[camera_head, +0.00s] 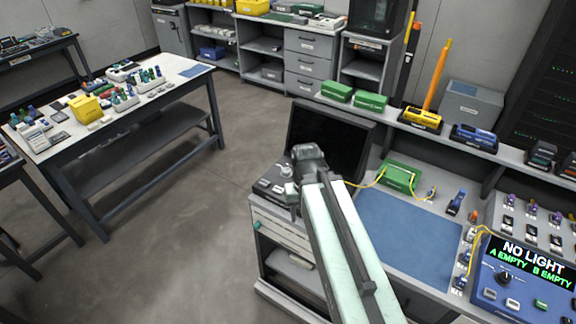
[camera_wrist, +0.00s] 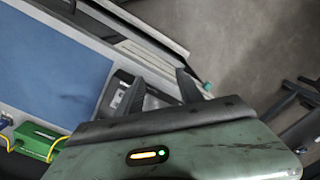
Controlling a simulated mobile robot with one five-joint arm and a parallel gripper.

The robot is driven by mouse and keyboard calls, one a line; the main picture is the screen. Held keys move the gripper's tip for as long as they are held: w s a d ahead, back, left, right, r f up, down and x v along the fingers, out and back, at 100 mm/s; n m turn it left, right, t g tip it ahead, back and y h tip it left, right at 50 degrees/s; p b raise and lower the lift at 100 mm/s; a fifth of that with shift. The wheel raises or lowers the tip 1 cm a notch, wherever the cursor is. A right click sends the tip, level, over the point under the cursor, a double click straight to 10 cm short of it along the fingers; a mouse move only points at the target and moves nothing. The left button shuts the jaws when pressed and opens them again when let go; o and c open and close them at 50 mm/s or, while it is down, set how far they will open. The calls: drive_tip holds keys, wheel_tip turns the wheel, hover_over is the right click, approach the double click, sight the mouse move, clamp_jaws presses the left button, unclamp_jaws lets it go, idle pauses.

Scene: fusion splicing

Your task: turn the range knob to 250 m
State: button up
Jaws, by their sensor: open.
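My gripper (camera_head: 287,192) is at the end of my pale green arm, over the left end of the bench beside a dark screen (camera_head: 335,138). In the wrist view its two dark fingers are apart with nothing between them (camera_wrist: 160,88). A grey and black unit (camera_wrist: 120,92) lies by the left finger; in the head view it is partly hidden behind my gripper. No range marking or 250 m label is readable on it. A black knob (camera_head: 504,278) shows on the blue meter (camera_head: 520,285) at the right, whose display reads NO LIGHT, A EMPTY, B EMPTY.
A blue mat (camera_head: 405,240) covers the bench middle, with a green box (camera_head: 401,175) and yellow fibre behind it. Small blue and purple parts stand at the right. A white worktable (camera_head: 135,100) with several tools is at the left. The floor between is clear.

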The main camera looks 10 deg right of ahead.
drive_tip(key=w+m, duration=0.1)
drive_tip(key=w, duration=0.2)
drive_tip(key=w+r+m+p, duration=0.1)
drive_tip(key=w, duration=0.1)
drive_tip(key=w+a, duration=0.1)
drive_tip(key=w, duration=0.2)
drive_tip(key=shift+w+r+m, duration=0.25)
drive_tip(key=shift+w+m, duration=0.05)
drive_tip(key=shift+m, duration=0.1)
wheel_tip(320, 180, up, 2)
drive_tip(key=m+p, duration=0.3)
drive_tip(key=m, duration=0.6)
hover_over(286, 170)
drive_tip(key=shift+w+d+r, duration=0.1)
drive_tip(key=shift+r, duration=0.05)
wheel_tip(286, 170, down, 8)
drive_tip(key=b, duration=0.8)
drive_tip(key=shift+r, duration=0.1)
clamp_jaws()
